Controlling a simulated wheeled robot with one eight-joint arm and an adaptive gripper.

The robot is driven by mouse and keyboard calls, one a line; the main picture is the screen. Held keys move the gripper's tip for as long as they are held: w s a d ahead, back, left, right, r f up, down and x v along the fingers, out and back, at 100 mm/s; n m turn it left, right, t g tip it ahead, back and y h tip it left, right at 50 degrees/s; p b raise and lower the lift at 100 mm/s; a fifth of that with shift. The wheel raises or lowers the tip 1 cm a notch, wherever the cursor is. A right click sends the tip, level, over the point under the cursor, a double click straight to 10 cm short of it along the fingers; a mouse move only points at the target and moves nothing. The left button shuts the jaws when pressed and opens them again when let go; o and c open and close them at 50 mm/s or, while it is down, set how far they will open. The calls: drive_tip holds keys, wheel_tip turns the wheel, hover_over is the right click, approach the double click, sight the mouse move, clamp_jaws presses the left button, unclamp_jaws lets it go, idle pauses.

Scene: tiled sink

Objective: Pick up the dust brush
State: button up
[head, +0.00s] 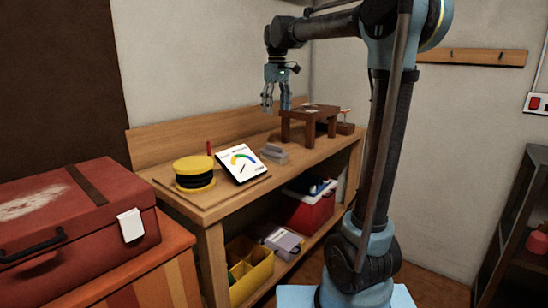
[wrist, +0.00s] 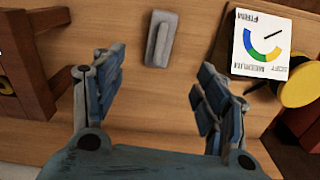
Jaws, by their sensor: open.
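A grey block with a raised bar-like handle (head: 273,153) lies on the wooden workbench. It also shows at the top middle of the wrist view (wrist: 159,38). It may be the dust brush, but I cannot make out bristles. My gripper (head: 275,106) points down, open and empty, above the bench between the grey block and the small brown stool (head: 310,114). In the wrist view, my gripper's fingers (wrist: 161,62) are spread wide, with the grey block beyond and between their tips. Nothing is touched.
The stool stands close to my gripper, at the left of the wrist view (wrist: 36,60). A white gauge card (head: 242,163) and a yellow-black spool (head: 194,173) are on the bench's near end. A red toolbox (head: 75,215) is at the left. The bench (wrist: 185,108) is clear between my fingers.

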drive_tip(key=w+a, duration=0.1)
hover_over(274, 147)
drive_tip(key=w, duration=0.2)
drive_tip(key=f, duration=1.1)
drive_tip(key=shift+s+a+f, duration=0.15)
drive_tip(key=shift+s+a, duration=0.05)
drive_tip(key=shift+s, duration=0.05)
drive_tip(key=shift+s+d+f, duration=0.1)
drive_tip(key=shift+f, duration=1.25)
drive_tip(key=shift+s+d+f, duration=0.1)
drive_tip(key=shift+f, duration=1.25)
drive_tip(key=shift+c, duration=0.3)
drive_tip(key=c, duration=1.2)
